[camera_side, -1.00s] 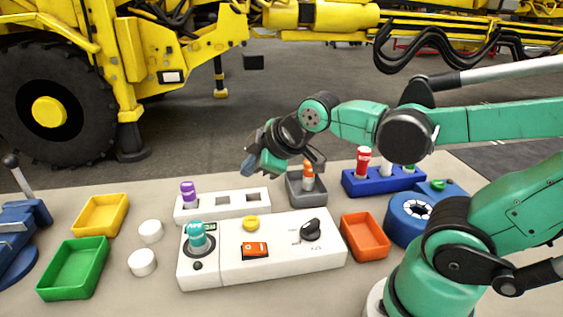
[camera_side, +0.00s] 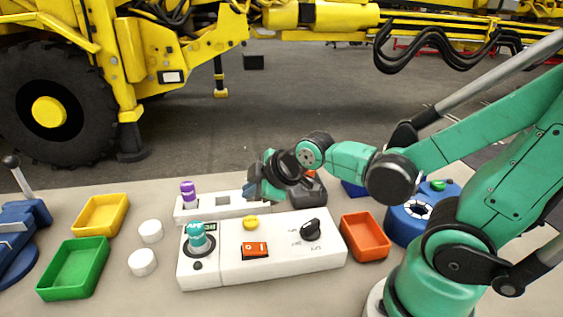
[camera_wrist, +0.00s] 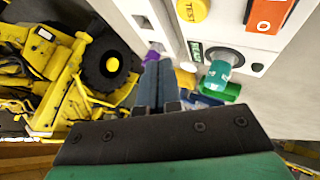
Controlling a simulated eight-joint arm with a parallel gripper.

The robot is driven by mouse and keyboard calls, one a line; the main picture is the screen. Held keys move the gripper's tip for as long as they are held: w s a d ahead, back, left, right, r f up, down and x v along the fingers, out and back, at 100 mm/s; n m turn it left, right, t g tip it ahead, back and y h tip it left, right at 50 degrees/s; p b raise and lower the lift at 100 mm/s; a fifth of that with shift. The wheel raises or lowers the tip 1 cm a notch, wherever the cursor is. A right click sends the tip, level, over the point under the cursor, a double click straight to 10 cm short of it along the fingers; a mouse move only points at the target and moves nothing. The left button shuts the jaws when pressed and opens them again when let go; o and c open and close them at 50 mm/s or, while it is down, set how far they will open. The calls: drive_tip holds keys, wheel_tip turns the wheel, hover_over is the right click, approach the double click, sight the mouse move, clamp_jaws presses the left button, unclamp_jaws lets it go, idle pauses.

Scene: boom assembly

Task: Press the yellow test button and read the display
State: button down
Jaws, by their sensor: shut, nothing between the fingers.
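The yellow test button (camera_side: 251,222) sits on the white panel (camera_side: 305,262), behind the orange rocker switch. In the wrist view the button (camera_wrist: 193,9) is at the top edge, lettered TEST. The small green display (camera_side: 210,227) is beside the teal plug (camera_side: 197,242). In the wrist view the display (camera_wrist: 195,51) shows dark characters on green, too small to read surely. My gripper (camera_side: 252,188) is shut and empty, above and behind the button and apart from it. Its fingers (camera_wrist: 156,84) show together in the wrist view.
A white socket block (camera_side: 222,205) with a purple plug (camera_side: 188,193) is behind the panel. A black knob (camera_side: 310,230) and orange switch (camera_side: 254,249) are on it. An orange tray (camera_side: 365,236) is right; white discs (camera_side: 142,262) and green tray (camera_side: 73,268) are left.

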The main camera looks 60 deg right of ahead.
sight(254, 222)
drive_tip(key=shift+f, duration=1.8)
idle(0.8)
drive_tip(key=shift+f, duration=0.45)
drive_tip(key=shift+r, duration=0.15)
drive_tip(key=shift+r, duration=0.3)
idle(0.4)
drive_tip(key=shift+r, duration=2.5)
